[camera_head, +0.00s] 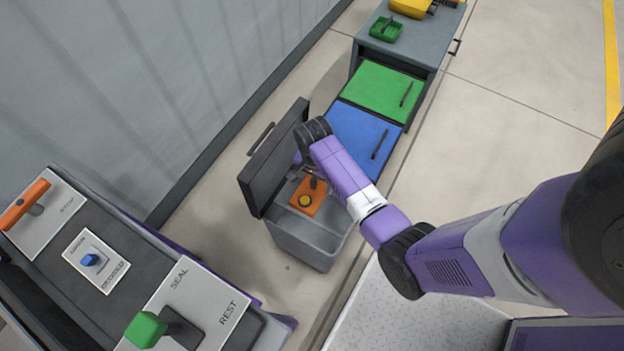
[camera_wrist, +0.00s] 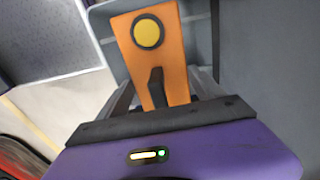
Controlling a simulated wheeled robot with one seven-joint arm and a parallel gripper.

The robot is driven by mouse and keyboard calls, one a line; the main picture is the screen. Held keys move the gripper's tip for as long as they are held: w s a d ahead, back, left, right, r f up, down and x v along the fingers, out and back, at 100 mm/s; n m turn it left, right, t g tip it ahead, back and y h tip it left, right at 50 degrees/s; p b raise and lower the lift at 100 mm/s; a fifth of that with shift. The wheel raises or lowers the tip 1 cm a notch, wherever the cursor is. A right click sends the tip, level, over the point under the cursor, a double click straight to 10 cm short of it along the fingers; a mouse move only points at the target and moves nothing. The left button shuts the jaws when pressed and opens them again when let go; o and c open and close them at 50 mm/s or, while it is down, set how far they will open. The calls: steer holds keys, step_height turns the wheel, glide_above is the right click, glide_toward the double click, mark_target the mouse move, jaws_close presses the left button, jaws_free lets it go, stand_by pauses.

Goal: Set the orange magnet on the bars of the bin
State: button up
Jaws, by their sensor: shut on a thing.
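The orange magnet (camera_head: 313,194) is a flat orange piece with a yellow disc, seen over the open mouth of the grey bin (camera_head: 308,247). The wrist view shows the magnet (camera_wrist: 178,45) up close, with a dark upright part between the grey fingers. My gripper (camera_wrist: 163,88) is shut on the magnet. In the head view my wrist hides most of the gripper (camera_head: 314,181). The grey bin wall (camera_wrist: 104,42) shows behind the magnet in the wrist view. I cannot make out the bars or tell whether the magnet touches them.
The bin's dark lid (camera_head: 274,160) stands open on the left. A blue panel (camera_head: 357,138) and a green panel (camera_head: 380,90) lie beyond, by a grey cabinet (camera_head: 415,48). A console with a green-knobbed lever (camera_head: 146,329) is at lower left. Open floor (camera_head: 520,140) lies right.

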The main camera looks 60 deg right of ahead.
step_height(320, 180, down, 11)
steer(key=b, duration=1)
steer(key=shift+w+f+b, duration=0.1)
steer(key=shift+f+b, duration=0.2)
stand_by(1.6)
steer(key=o, duration=1.9)
steer(key=shift+o, duration=1.1)
steer(key=shift+a+r+p, duration=0.15)
steer(key=shift+r+p, duration=0.9)
steer(key=shift+r, duration=2.85)
